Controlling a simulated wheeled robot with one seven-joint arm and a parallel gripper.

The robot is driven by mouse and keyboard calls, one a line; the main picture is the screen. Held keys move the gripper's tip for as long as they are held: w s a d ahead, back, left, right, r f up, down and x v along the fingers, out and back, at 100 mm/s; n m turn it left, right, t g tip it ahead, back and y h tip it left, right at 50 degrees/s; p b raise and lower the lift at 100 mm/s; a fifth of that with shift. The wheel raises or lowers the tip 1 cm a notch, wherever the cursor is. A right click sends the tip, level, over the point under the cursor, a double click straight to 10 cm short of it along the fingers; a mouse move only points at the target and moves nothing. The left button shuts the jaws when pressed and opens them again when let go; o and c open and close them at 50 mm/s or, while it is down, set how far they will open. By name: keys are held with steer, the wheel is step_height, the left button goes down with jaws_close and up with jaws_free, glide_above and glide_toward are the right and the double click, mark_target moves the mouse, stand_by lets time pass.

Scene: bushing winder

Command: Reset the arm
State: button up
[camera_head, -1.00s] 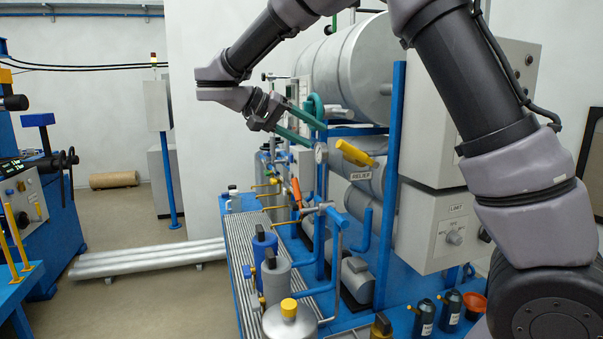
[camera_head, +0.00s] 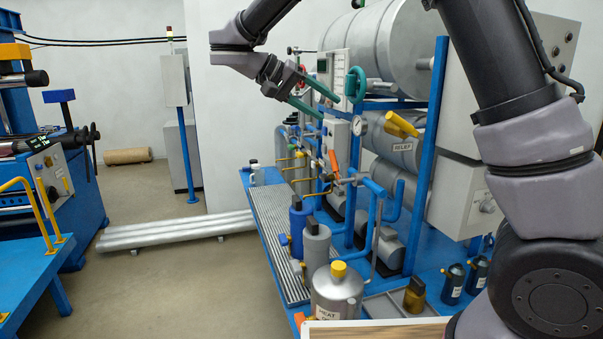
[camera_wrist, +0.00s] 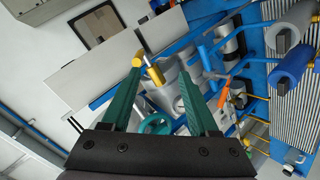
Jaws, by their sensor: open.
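My gripper (camera_head: 318,107) is raised in front of the blue machine frame with tanks, its two green fingers apart and nothing between them. In the wrist view the green fingers (camera_wrist: 160,84) spread open. Beyond them the yellow-handled relief valve (camera_wrist: 152,70) and a green handwheel (camera_wrist: 157,125) show. In the head view the same yellow valve handle (camera_head: 402,125) is to the right of the fingers, and the green handwheel (camera_head: 356,84) is just right of them. I cannot tell whether a finger touches anything.
Grey and blue bottles (camera_head: 316,250) and a yellow-capped canister (camera_head: 336,293) stand on the machine's blue base. A blue machine (camera_head: 40,190) is at left. Silver pipes (camera_head: 175,232) lie on the floor. The floor (camera_head: 190,290) between is clear.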

steer(key=s+d+g+y, duration=0.1)
steer(key=s+d+y, duration=0.35)
steer(key=d, duration=0.45)
steer(key=s+d+g+y, duration=0.1)
steer(key=s+d+y, duration=0.2)
steer(key=s+d, duration=0.35)
steer(key=s+d+m+t+y, duration=0.1)
steer(key=s+d+t+y, duration=0.3)
steer(key=s+t+y, duration=0.1)
steer(key=shift+s+d+r+t, duration=0.3)
steer(key=shift+s+r+t, duration=0.1)
steer(key=shift+s+r, duration=0.1)
